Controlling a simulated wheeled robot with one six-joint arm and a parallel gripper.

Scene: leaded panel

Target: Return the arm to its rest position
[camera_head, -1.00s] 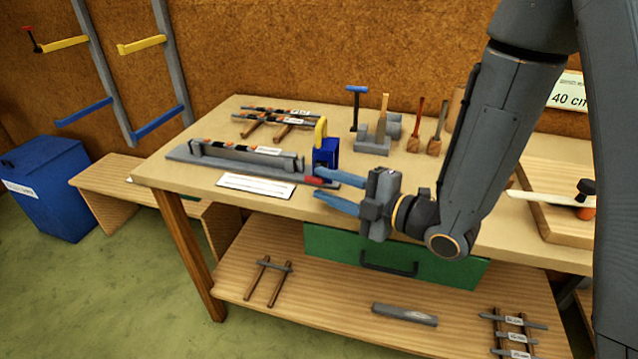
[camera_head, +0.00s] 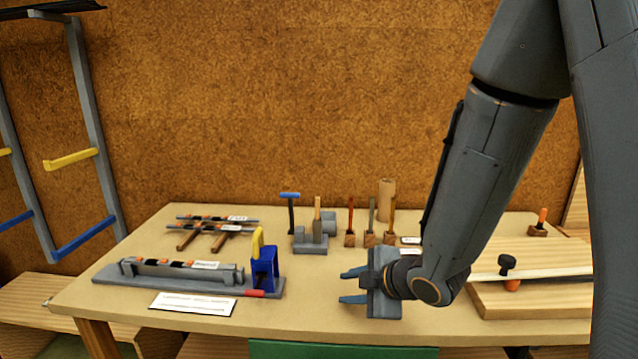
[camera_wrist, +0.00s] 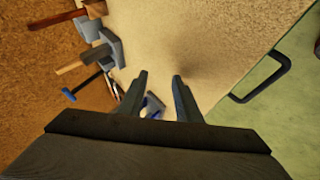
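My gripper (camera_head: 352,286) is held over the front middle of the workbench (camera_head: 330,324), fingers pointing left in the head view. Its two blue-grey fingers are apart with nothing between them. In the wrist view the open fingers (camera_wrist: 160,95) point at the pale bench top. My arm comes down from the upper right of the head view. The gripper is to the right of the blue block with a yellow handle (camera_head: 264,268) and apart from it.
A grey fixture (camera_head: 180,271) and white card (camera_head: 193,303) lie at the left. Several upright tools, including a blue-topped one (camera_head: 291,212), stand behind the gripper. A wooden board (camera_head: 530,300) is at the right. A green drawer (camera_head: 340,349) is at the front edge.

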